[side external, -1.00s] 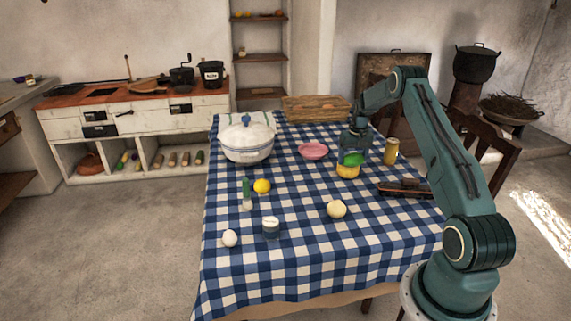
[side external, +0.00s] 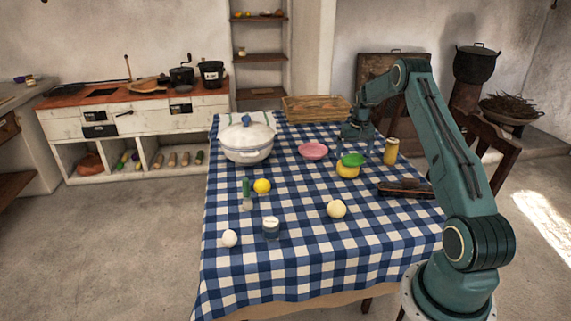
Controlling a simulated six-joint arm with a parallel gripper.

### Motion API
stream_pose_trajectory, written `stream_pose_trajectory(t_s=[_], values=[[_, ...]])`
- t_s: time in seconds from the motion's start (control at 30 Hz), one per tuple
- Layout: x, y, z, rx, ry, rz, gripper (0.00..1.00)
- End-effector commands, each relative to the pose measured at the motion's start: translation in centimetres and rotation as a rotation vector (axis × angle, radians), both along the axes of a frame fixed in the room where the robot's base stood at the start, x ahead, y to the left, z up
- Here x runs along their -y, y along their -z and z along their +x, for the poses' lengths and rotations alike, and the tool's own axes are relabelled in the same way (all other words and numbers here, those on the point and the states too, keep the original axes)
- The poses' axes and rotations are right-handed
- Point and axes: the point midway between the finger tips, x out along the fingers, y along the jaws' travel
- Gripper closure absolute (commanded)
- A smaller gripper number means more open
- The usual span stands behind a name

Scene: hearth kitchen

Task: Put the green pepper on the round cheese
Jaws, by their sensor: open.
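The green pepper (side external: 353,159) rests on top of the round yellow cheese (side external: 347,171), which sits on the checked tablecloth right of the table's middle. The pepper appears to lie toward the cheese's right side. My gripper (side external: 355,145) is open and just above and behind the pepper, apart from it as far as I can tell. The exact gap between the fingertips and the pepper is hard to make out at this size.
A jar (side external: 391,151) stands right of the cheese, and a dark brush-like object (side external: 405,190) lies in front of it. A pink plate (side external: 313,151), a white tureen (side external: 246,142), a lemon (side external: 262,186) and an onion-like ball (side external: 336,209) are to the left and front. The front right cloth is clear.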

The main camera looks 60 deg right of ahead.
Motion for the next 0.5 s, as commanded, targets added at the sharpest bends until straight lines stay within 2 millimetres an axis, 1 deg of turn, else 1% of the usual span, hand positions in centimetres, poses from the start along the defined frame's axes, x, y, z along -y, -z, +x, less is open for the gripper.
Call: stream_pose_trajectory(t_s=[0.03, 0.3, 0.5], values=[[0.0, -0.9, -0.1, 0.001, 0.0, -0.001, 0.04], [-0.4, -5.3, -0.5, 0.001, 0.0, -0.001, 0.04], [-0.6, -7.8, -0.7, 0.001, 0.0, -0.001, 0.04]])
